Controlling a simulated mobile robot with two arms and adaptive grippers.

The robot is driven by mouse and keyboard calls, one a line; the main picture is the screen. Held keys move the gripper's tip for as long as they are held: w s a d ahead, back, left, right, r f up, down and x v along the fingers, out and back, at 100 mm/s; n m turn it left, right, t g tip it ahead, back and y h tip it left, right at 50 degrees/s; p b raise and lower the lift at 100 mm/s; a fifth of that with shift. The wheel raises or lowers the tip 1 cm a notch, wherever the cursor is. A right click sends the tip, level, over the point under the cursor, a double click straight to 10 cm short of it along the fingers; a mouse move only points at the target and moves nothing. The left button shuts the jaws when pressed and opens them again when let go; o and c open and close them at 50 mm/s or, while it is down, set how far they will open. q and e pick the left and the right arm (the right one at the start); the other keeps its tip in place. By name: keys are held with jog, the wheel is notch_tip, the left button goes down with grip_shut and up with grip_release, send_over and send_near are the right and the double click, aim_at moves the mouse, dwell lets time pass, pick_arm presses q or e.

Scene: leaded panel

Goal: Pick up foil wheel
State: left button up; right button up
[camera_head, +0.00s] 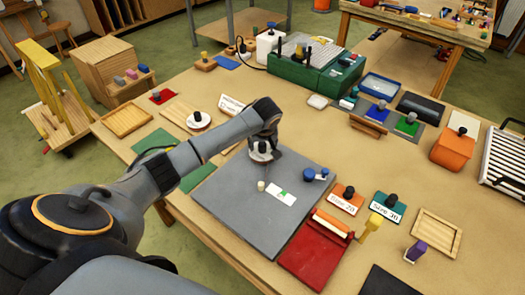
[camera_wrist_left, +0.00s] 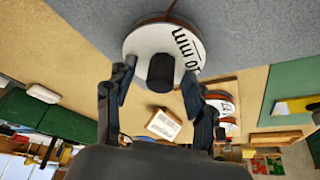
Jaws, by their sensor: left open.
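A foil wheel, a white disc with a black knob and lettering that ends in "mm" (camera_wrist_left: 142,42), fills the top middle of the left wrist view. In the head view this foil wheel (camera_head: 258,156) is at the far edge of the grey mat, partly hidden by my left gripper (camera_head: 264,143). In the left wrist view my left gripper (camera_wrist_left: 158,76) is open, with its fingers apart on either side of the black knob. I cannot tell whether they touch it. Another knobbed white disc (camera_head: 198,121) sits farther left. My right gripper is not in view.
The grey mat (camera_head: 235,200) holds a small pale cylinder (camera_head: 261,186), a white card (camera_head: 281,198) and a blue item (camera_head: 312,174). A red tray (camera_head: 312,255) is at its right front. A green machine (camera_head: 310,70) stands behind. A small card (camera_head: 231,104) stands behind my left arm.

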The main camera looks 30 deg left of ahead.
aim_at(263, 144)
pick_arm(q)
jog(key=shift+r, duration=0.1)
grip_shut()
jog(key=shift+r+b, duration=0.4)
jog(key=shift+r, duration=0.05)
notch_tip(263, 144, up, 2)
jog(key=shift+s+d+r+b, duration=0.15)
jog(key=shift+r+b, duration=0.1)
jog(key=shift+b, duration=0.35)
jog(key=s+d+r, duration=0.7)
jog(key=s+r, duration=0.2)
jog(key=s, duration=0.2)
jog(key=shift+s+d+r, duration=0.15)
jog(key=shift+d+r, duration=0.15)
